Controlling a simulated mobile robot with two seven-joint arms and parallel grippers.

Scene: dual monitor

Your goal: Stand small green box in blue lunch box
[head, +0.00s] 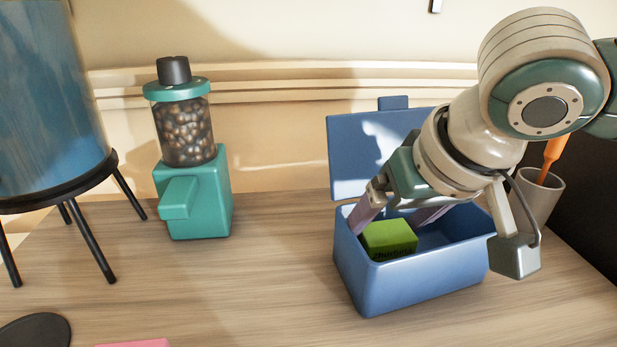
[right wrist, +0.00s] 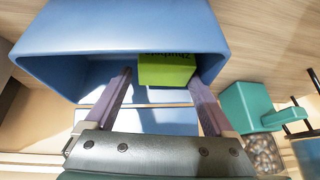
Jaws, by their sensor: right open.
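The blue lunch box (head: 425,276) stands on the table at centre right in the head view, its lid (head: 350,165) swung up at the back. The small green box (head: 390,236) is inside it, at the left end, with dark lettering on its front face. My right gripper (head: 400,216) reaches down into the lunch box from above. Its fingers are open. In the right wrist view, the green box (right wrist: 166,71) shows between the fingers, close to the one on the right; I cannot tell whether they touch. The green box's bottom is hidden. My left gripper is not in view.
A teal dispenser (head: 195,195) with a jar of dark beans stands left of the lunch box. A blue cylinder on black legs (head: 50,100) is at far left. A cup (head: 541,200) with an orange tool is behind right. The table front is mostly clear.

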